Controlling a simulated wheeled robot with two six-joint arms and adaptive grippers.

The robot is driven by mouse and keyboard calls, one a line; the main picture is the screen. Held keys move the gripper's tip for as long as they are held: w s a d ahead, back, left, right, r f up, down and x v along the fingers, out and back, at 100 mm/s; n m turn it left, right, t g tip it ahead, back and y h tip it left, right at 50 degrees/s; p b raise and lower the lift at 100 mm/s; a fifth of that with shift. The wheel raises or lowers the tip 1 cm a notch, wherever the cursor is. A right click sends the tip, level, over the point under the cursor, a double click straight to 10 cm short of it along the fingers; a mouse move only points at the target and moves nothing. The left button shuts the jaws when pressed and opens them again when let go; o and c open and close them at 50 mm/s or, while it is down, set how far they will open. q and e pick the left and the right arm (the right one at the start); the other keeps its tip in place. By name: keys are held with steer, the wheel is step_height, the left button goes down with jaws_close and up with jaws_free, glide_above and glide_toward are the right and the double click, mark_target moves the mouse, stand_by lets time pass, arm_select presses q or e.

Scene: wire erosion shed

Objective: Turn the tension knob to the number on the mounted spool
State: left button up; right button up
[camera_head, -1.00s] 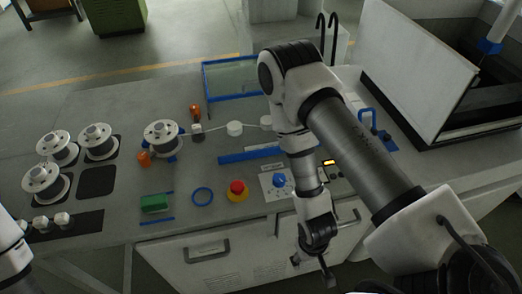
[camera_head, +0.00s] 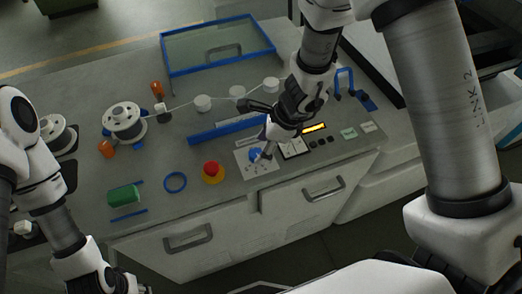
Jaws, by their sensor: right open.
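The blue tension knob (camera_head: 254,154) sits on a light dial plate (camera_head: 252,171) at the front of the bench; its marks are too small to read. My right gripper (camera_head: 256,133) is open and empty, pointing down at the knob. One finger is beside the knob and the other is raised away to the upper left; I cannot tell if it touches. The mounted white spool (camera_head: 123,119) stands at the bench's left, with wire leading right past white rollers; I can read no number on it. My left arm's end (camera_head: 92,274) is at the bottom left, its fingers unclear.
A red emergency button (camera_head: 211,170) on a yellow base stands left of the dial. A blue ring (camera_head: 175,182), a green block (camera_head: 124,196) and a blue bar (camera_head: 220,128) lie nearby. A lit yellow display (camera_head: 314,128) is right of the knob.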

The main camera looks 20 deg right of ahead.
mark_target(257, 153)
steer(key=x, duration=0.2)
steer(key=w+x, duration=0.1)
steer(key=x, duration=0.1)
steer(key=shift+d, duration=0.1)
steer(key=shift+w+f, duration=0.15)
steer(key=shift+s, duration=0.35)
steer(key=shift+c, duration=1.3)
steer(key=shift+s+r, duration=0.15)
steer(key=shift+r, duration=0.15)
steer(key=c, duration=0.5)
arm_select(q)
steer(key=shift+w+f, duration=0.2)
steer(key=shift+w, duration=0.1)
arm_select(e)
steer(key=shift+f, duration=0.15)
steer(key=c, duration=0.4)
